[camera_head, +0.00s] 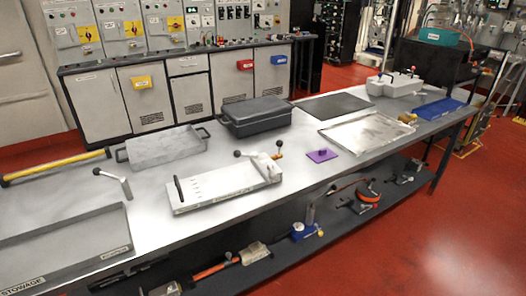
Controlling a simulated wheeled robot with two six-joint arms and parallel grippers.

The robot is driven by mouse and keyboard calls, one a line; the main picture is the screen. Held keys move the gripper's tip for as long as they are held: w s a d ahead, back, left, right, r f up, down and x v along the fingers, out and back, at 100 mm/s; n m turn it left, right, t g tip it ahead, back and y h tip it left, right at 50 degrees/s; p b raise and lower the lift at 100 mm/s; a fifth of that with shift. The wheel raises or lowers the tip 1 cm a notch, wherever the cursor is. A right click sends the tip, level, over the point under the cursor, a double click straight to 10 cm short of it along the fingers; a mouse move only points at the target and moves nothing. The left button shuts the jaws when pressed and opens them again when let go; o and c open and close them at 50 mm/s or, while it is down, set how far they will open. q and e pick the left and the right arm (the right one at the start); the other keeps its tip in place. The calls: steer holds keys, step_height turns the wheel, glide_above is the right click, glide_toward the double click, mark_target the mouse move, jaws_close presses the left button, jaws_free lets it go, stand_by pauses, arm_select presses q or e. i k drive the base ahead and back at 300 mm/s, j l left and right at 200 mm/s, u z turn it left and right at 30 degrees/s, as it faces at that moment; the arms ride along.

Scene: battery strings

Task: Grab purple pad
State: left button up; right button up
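The purple pad (322,155) is small and flat, with a small raised part on top. It lies on the grey metal workbench (290,192), near the middle of the bench and close to its front edge. Nothing covers it. Neither of my grippers shows in the head view.
A grey fixture with levers (225,186) stands left of the pad. A metal tray (366,138) lies to its right, a dark mat (336,106) and a black case (256,116) behind. A lower shelf (336,215) holds tools. Bare bench surrounds the pad.

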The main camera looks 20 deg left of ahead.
mark_target(321, 156)
steer(key=u, duration=0.3)
steer(key=i+l+u, duration=0.2)
steer(key=i+l, duration=0.2)
steer(key=l, duration=0.25)
steer(key=i+l+u, duration=0.2)
steer(key=i+l, duration=0.2)
steer(key=l, duration=0.3)
steer(key=i+l+u, duration=0.1)
steer(key=l, duration=0.25)
steer(key=i, duration=0.05)
